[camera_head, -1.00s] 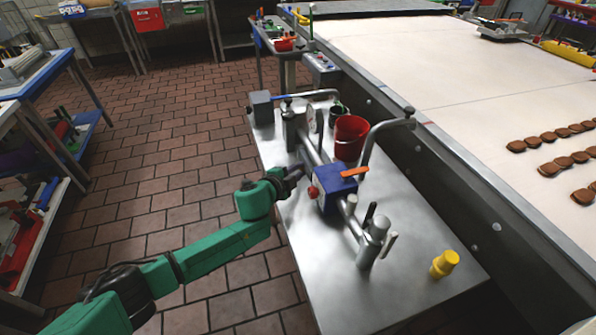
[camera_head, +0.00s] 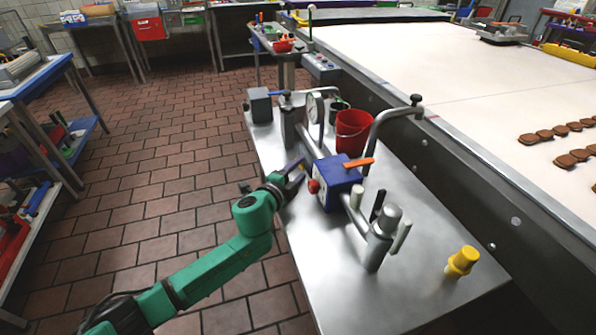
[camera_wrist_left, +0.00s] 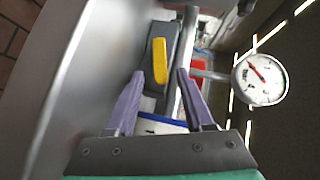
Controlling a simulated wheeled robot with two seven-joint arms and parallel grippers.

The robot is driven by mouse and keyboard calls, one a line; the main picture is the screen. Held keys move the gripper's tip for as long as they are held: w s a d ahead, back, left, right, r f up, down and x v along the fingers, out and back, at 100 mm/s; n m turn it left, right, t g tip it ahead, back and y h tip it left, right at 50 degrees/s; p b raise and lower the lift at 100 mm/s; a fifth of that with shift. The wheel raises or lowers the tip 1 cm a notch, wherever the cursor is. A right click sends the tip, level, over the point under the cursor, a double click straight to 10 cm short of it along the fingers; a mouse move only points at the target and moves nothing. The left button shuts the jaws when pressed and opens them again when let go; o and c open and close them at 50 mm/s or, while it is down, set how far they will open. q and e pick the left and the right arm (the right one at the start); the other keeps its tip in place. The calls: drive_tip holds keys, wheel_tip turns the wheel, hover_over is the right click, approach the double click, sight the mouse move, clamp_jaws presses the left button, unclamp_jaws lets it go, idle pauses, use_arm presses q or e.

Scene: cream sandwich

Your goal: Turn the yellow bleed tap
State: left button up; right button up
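The yellow bleed tap (camera_wrist_left: 160,61) shows in the left wrist view as a small upright yellow lever on a grey block. It lies ahead of my left gripper (camera_wrist_left: 160,76), between the lines of its two purple fingers. The fingers are apart, and I see nothing held between them. In the head view my left gripper (camera_head: 297,172) is at the left side of the blue block (camera_head: 338,186) on the steel table. A small patch of yellow shows by its fingers there; I cannot tell whether they touch the tap. My right gripper is not in view.
The steel table (camera_head: 405,285) carries a red bucket (camera_head: 352,133), bent pipes, an orange lever (camera_head: 357,163) and a yellow fitting (camera_head: 462,260). A round gauge (camera_wrist_left: 260,80) stands right of my fingers in the wrist view. The conveyor (camera_head: 420,70) lies beyond.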

use_arm(q)
drive_tip(key=v, duration=1.4)
drive_tip(key=shift+s, duration=0.3)
drive_tip(key=shift+a, duration=0.1)
